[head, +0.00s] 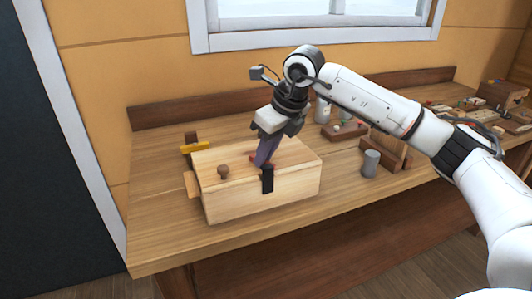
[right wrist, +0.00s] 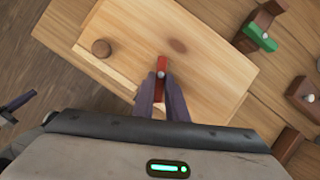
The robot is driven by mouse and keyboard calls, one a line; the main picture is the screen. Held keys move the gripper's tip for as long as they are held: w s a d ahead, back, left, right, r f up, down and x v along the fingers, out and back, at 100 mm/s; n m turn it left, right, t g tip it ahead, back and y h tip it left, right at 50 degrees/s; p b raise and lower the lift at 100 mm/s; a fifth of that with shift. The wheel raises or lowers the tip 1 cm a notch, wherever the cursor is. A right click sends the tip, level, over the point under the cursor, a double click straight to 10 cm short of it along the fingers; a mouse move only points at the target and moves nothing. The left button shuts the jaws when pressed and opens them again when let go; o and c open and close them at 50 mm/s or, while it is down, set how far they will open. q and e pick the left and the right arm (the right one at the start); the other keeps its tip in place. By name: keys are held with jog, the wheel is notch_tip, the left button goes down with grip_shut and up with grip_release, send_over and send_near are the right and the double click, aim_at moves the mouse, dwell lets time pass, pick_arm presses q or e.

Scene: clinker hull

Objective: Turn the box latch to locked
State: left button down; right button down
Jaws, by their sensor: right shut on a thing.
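The pale wooden box (head: 235,200) stands on the bench, and its lid also fills the middle of the right wrist view (right wrist: 215,75). The red latch (right wrist: 162,63) is a short bar with a silver pin, on the lid near the box's front edge. A bit of it shows in the head view (head: 253,157). My right gripper (head: 262,163) reaches down from above, shut on the latch, with its purple fingers (right wrist: 162,85) on either side. The fingers hide part of the latch. A dark finger, seemingly of my left gripper (right wrist: 17,104), shows at the left edge of the right wrist view.
A round brown knob (head: 223,172) is on the lid, left of the latch. A black plate (head: 267,179) hangs on the box's front. A yellow-topped block (head: 195,147) stands behind left. A grey cup (head: 370,163) stands to the right. The bench's front left is clear.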

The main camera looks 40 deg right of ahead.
jog(key=m+h, duration=0.1)
jog(key=m, duration=0.1)
jog(key=m+h, duration=0.1)
jog(key=m, duration=0.2)
jog(key=shift+a, duration=0.4)
jog(key=shift+m, duration=0.3)
jog(key=c, duration=1.8)
grip_release()
jog(key=shift+o, duration=0.2)
jog(key=v, duration=1)
jog(key=shift+b, duration=0.45)
jog(key=shift+a+r, duration=0.1)
jog(key=shift+r, duration=0.05)
